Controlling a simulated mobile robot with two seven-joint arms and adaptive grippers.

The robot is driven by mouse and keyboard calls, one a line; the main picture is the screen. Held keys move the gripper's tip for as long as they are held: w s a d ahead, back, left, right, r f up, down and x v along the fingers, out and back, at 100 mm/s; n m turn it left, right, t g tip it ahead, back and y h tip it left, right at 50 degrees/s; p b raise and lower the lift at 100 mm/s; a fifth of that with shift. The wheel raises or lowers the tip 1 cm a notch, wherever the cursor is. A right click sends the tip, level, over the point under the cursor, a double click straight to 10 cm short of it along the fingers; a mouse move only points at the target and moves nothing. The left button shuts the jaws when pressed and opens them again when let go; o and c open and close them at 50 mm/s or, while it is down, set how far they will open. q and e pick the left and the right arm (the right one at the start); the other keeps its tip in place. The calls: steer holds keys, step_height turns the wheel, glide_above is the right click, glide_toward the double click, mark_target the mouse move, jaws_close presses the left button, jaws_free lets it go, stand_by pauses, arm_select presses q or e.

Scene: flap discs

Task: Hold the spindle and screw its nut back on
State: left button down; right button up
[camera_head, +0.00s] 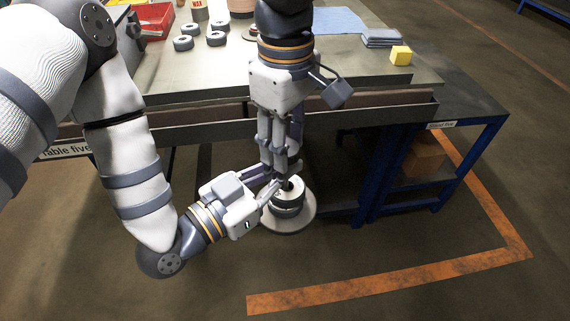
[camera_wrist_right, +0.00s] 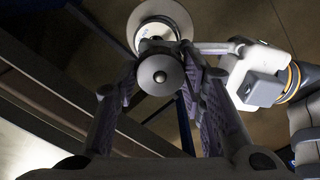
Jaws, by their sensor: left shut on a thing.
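The spindle (camera_head: 289,193) with its discs stands over a pale round plate (camera_head: 290,221) in front of the table; its discs also show in the right wrist view (camera_wrist_right: 160,19). My left gripper (camera_head: 272,189) comes in from the left and is shut on the spindle; it also shows in the right wrist view (camera_wrist_right: 204,46). My right gripper (camera_head: 281,172) points down above the spindle. In the right wrist view a round grey piece with a shiny centre, apparently the nut (camera_wrist_right: 160,66), lies between its fingers. Whether they touch it is unclear.
The table (camera_head: 200,75) behind holds several loose discs (camera_head: 216,38), a red bin (camera_head: 152,17), a blue cloth (camera_head: 333,20) and a yellow block (camera_head: 401,55). A blue-legged stand (camera_head: 465,165) holds a brown box (camera_head: 424,158) at the right. The floor in front is clear.

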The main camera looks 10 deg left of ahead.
steer(key=o, duration=0.4)
steer(key=shift+r, duration=0.1)
steer(key=shift+r, duration=2.3)
steer(key=shift+c, duration=0.3)
